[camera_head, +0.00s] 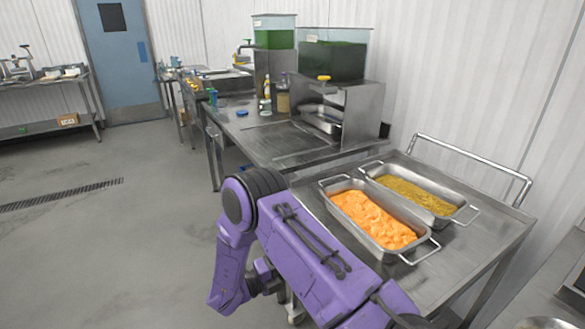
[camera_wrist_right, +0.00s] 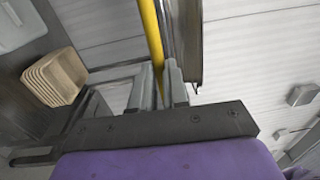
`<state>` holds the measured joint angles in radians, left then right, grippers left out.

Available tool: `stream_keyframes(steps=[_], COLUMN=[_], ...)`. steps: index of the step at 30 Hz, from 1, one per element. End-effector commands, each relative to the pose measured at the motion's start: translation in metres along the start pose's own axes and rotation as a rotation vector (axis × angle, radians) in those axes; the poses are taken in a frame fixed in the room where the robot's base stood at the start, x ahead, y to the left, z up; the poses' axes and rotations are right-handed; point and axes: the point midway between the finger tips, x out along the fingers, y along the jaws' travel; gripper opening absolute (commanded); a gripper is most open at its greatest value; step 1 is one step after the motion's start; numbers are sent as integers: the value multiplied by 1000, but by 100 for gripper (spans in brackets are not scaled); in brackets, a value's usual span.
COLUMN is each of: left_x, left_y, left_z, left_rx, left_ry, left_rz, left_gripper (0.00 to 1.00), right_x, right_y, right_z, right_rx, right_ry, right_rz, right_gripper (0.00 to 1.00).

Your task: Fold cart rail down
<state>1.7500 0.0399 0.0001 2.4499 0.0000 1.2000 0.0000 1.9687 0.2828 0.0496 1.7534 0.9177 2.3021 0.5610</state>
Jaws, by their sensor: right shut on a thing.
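The steel cart (camera_head: 480,238) stands at the right in the head view. Its grey tubular rail (camera_head: 470,157) stands raised along the far edge by the wall. A purple arm of mine crosses in front of the cart's near left side and hides that part; its gripper cannot be made out there. In the right wrist view, my right gripper (camera_wrist_right: 158,88) is shut on a yellow bar (camera_wrist_right: 151,35) that runs between its fingers. I cannot tell whether this bar belongs to the cart. My left gripper is not in view.
Two steel pans, one with orange food (camera_head: 375,218) and one with yellow-brown food (camera_head: 420,194), sit on the cart. A steel worktable (camera_head: 262,144) with a dispenser stands behind it. The floor (camera_head: 120,240) at left is clear. A stack of tan trays (camera_wrist_right: 54,77) shows in the wrist view.

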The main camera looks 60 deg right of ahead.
Motion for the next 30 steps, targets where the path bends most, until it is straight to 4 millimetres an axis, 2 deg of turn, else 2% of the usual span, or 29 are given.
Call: stream_keyframes(steps=[4, 5, 7, 17, 20, 27, 30], left_x=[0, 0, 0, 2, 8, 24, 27], left_y=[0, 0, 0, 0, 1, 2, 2], left_z=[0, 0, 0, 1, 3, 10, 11], left_rx=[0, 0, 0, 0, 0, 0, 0], left_ry=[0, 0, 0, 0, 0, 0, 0], left_rz=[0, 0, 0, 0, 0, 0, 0], left_gripper=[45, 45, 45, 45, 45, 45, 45], right_x=[-2, -2, -2, -3, -17, -75, -93], right_y=[1, 1, 1, 2, 4, 5, 4], right_z=[2, 2, 2, 1, 1, 3, 4], right_rx=[1, 1, 0, 0, 2, 3, 3], right_ry=[-11, -12, -11, -4, -5, -7, -7], right_rz=[5, 5, 5, 3, 3, 2, 2], right_gripper=[0, 18, 40, 40, 40, 40, 40])
